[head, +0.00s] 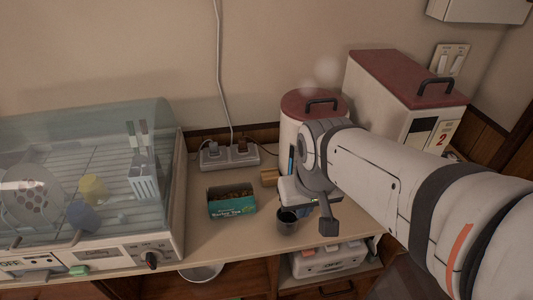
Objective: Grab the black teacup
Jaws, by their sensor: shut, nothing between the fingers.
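A dark teacup (287,223) stands upright near the front edge of the counter, its open top partly covered by my wrist. My gripper (328,226) reaches in from the right and points down just to the right of the teacup. Its dark fingers are shut and hold nothing. In the picture the gripper is close beside the cup's right side. I cannot tell whether they touch, and the cup's handle is not clearly visible.
A teal box (232,205) sits left of the cup. A dish dryer (95,235) with a clear cover and dishes inside fills the left. A red-lidded canister (295,107) and a red-topped bin (410,95) stand behind. A power strip (228,156) lies by the wall.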

